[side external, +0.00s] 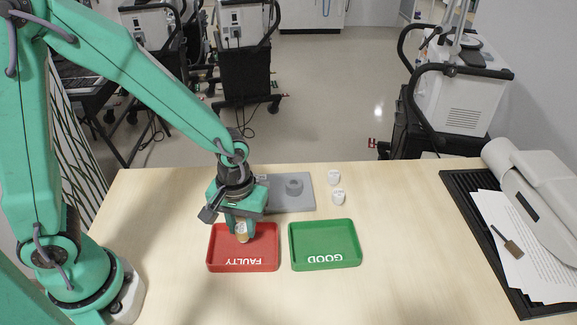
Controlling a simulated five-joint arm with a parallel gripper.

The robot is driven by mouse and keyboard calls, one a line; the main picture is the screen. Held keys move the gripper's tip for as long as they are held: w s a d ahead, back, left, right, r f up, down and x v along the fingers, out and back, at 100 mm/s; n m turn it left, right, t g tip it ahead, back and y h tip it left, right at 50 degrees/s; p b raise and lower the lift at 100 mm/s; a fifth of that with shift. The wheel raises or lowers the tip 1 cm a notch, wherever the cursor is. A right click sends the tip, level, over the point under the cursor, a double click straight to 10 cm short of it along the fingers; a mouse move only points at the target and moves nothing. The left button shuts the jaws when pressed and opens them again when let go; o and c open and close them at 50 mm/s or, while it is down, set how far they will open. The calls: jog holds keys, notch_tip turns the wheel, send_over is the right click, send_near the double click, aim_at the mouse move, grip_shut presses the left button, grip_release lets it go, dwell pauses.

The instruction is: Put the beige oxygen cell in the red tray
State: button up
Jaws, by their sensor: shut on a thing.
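The beige oxygen cell (242,231) is between the fingers of my gripper (241,228), which is shut on it. My gripper points down over the back part of the red tray (224,263), which is marked FAULTY. The cell appears within the tray's outline; I cannot tell whether it touches the tray floor. My fingers hide part of the cell.
A green tray (325,263) marked GOOD lies right of the red tray and looks empty. Behind it are a grey block (280,203) with a round fitting and two white cells (338,197). A black mat (461,205) with papers is at right. The front table is clear.

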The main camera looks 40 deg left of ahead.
aim_at(242, 227)
jog(key=shift+f, duration=0.6)
jog(key=o, duration=0.9)
jog(key=shift+r, duration=0.15)
notch_tip(242, 227, up, 13)
dwell(0.5)
dwell(0.5)
